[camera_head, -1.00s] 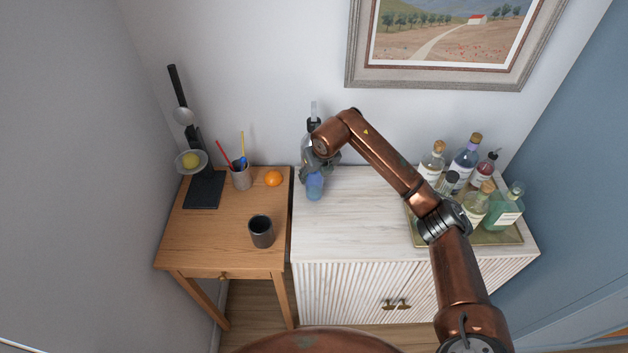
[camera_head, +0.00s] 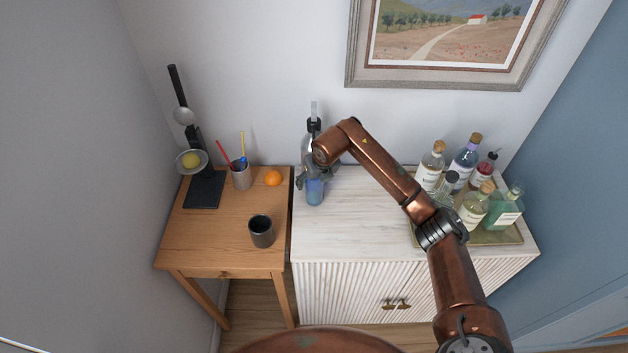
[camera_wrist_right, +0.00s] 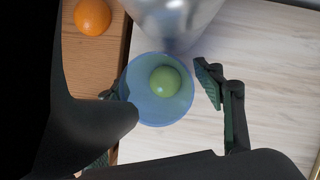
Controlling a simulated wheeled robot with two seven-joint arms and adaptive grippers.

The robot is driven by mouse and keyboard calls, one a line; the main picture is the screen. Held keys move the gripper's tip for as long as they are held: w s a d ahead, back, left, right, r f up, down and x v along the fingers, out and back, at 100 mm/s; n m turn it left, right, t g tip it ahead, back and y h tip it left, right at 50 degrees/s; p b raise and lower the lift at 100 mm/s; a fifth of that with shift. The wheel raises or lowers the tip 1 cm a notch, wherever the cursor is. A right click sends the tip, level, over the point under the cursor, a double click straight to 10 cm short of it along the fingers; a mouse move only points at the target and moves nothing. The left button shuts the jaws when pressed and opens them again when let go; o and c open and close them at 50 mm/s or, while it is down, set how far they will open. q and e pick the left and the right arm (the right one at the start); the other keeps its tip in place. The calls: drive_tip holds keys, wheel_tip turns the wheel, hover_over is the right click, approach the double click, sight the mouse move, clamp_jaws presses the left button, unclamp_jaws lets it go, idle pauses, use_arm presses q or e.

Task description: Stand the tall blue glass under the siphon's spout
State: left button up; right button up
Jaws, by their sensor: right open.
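The tall blue glass (camera_head: 315,195) stands on the white cabinet top near its left edge, just in front of the siphon (camera_head: 309,142). The siphon is silvery grey with a black head, partly hidden by my right arm. My right gripper (camera_head: 316,183) is at the glass, open, with a finger on each side. In the right wrist view I look down into the glass (camera_wrist_right: 147,108), which has a green ball inside. The right finger is clear of the glass; the left finger's contact is unclear. The siphon's silver body (camera_wrist_right: 175,18) is close behind it. The spout is hard to make out.
An orange (camera_head: 272,178), a dark cup (camera_head: 261,232) and a pencil pot (camera_head: 241,179) are on the wooden table at left. A tray (camera_head: 490,239) with several bottles is at the cabinet's right. The cabinet top between is clear.

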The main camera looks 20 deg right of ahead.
drive_tip(key=v, duration=1.2)
